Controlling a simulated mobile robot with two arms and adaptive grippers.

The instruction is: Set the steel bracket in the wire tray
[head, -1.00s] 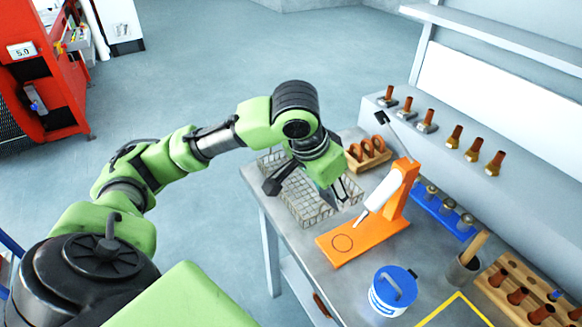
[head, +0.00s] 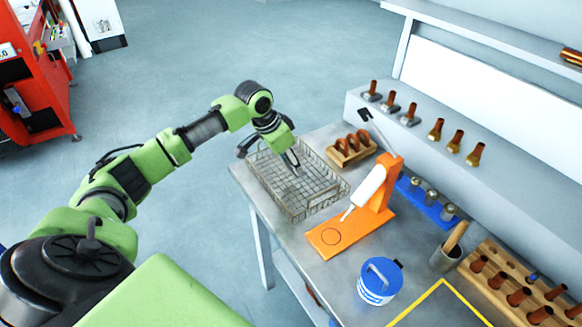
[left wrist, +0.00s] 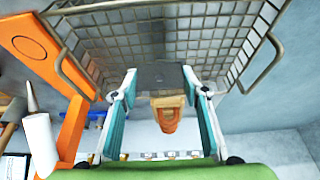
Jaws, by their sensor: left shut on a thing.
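The wire tray (head: 325,205) is an open mesh basket on the grey bench, with its handles visible in the left wrist view (left wrist: 85,48). My left gripper (head: 292,163) points down over the far part of the tray. In the left wrist view my left gripper (left wrist: 160,88) is shut on the steel bracket (left wrist: 160,75), a dark grey flat piece between the fingertips with the tray mesh behind it. In the head view the bracket is hard to make out against the mesh. Whether it touches the tray floor cannot be told. My right gripper is not in view.
An orange stand (head: 345,225) with a white tube stands close to the tray's right side. A wooden rack with copper rings (head: 352,150) is behind the tray. A blue-lidded tub (head: 380,282), a blue rack (head: 425,200) and a wooden peg block (head: 515,290) are further right.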

